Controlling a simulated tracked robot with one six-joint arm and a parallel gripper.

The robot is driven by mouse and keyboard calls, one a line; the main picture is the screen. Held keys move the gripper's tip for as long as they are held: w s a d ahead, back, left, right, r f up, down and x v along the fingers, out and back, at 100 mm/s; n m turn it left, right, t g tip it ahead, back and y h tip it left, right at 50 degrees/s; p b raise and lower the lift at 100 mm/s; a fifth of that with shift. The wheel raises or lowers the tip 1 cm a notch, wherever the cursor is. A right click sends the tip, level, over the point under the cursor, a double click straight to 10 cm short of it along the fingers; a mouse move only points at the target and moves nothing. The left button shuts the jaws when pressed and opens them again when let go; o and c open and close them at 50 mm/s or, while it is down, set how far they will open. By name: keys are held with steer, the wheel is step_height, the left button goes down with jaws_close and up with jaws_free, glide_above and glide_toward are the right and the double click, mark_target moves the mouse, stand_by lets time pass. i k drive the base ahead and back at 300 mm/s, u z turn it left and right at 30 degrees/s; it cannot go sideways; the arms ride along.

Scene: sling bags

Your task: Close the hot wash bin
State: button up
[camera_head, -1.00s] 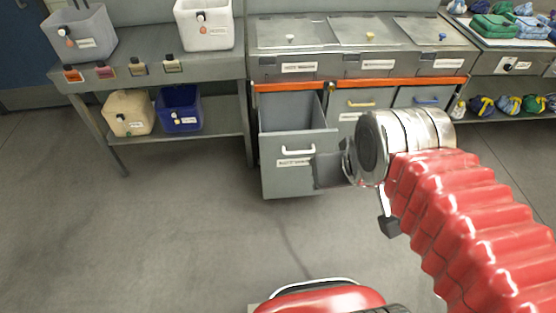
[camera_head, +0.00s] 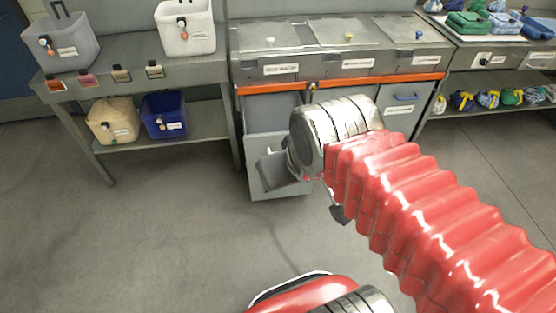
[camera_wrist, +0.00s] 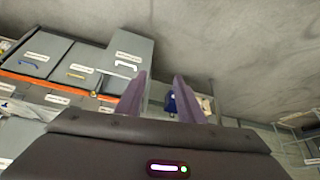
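The hot wash bin (camera_head: 262,140) is the grey pull-out bin at the left under the counter. It stands pulled out, with its open top showing. In the wrist view its front (camera_wrist: 130,46) and white handle (camera_wrist: 126,65) show just beyond my left finger.
A bin with a blue handle (camera_head: 405,97) is shut farther right; the middle bin is mostly behind my arm. A bench (camera_head: 205,65) with containers stands left, and a cream jug (camera_head: 112,122) and blue jug (camera_head: 165,115) sit on its shelf.

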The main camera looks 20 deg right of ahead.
mark_target(268, 116)
steer(key=z, duration=0.5)
steer(key=k, duration=1.35)
steer(key=u, duration=0.45)
steer(key=i, duration=1.1)
steer(key=u, duration=0.5)
steer(key=i, duration=0.8)
steer(key=z, duration=0.1)
